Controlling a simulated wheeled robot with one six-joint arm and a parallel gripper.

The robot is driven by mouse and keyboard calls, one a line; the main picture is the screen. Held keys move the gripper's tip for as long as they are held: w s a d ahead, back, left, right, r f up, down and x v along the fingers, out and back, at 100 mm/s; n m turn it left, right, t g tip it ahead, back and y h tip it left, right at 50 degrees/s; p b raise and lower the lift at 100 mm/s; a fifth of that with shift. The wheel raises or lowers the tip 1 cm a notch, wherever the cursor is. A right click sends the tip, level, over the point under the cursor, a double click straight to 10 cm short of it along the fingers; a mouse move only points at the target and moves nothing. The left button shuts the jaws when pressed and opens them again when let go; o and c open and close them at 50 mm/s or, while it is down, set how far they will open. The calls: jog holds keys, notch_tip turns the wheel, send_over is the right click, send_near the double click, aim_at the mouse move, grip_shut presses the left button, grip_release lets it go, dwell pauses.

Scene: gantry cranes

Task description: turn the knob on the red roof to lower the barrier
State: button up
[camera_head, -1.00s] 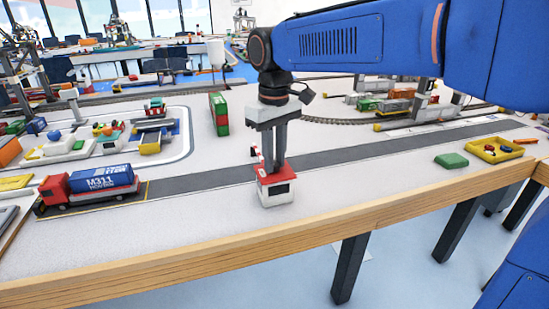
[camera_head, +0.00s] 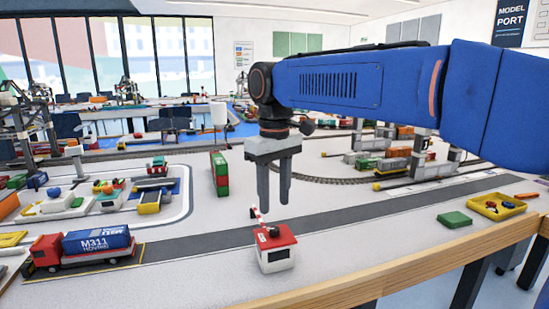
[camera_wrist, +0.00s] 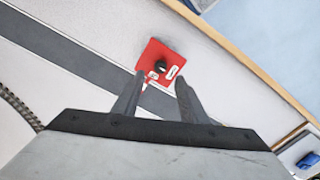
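A small white booth (camera_head: 276,260) with a red roof (camera_head: 286,237) stands on the table between the road and the wooden front edge. A dark knob (camera_head: 272,231) sits on the roof; it also shows in the wrist view (camera_wrist: 160,66). A thin red-and-white barrier (camera_head: 258,215) at the booth's left rear stands steeply tilted up; how far its arm reaches is hard to tell. My gripper (camera_head: 273,204) points down above the roof, apart from the knob. Its fingers are spread and empty, and they also show in the wrist view (camera_wrist: 158,92).
A red truck with a blue container (camera_head: 98,242) stands left on the grey road (camera_head: 190,245). A green block (camera_head: 454,220) and a yellow tray (camera_head: 495,207) lie to the right. A green-and-red container stack (camera_head: 219,174) stands behind. The table around the booth is clear.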

notch_tip(320, 180, up, 10)
jog(key=shift+r, duration=0.2)
dwell(0.3)
jog(key=s+d+f+m+t, duration=0.1)
jog(key=s+d+f+m, duration=0.1)
jog(key=s+d+f, duration=0.5)
jog(key=s+d+f+m+t, duration=0.15)
jog(key=d+f, duration=0.35)
jog(key=d, duration=0.5)
jog(key=s+d+f+m, duration=0.1)
jog(key=s+d+f, duration=0.2)
jog(key=f, duration=0.3)
jog(key=s+d+f+m+t, duration=0.1)
jog(key=s+d+f+m, duration=0.1)
jog(key=s+f, duration=0.3)
jog(key=s+d+f+m+t, duration=0.1)
jog(key=s+d+f, duration=0.3)
jog(key=d+f, duration=0.1)
jog(key=shift+f, duration=0.85)
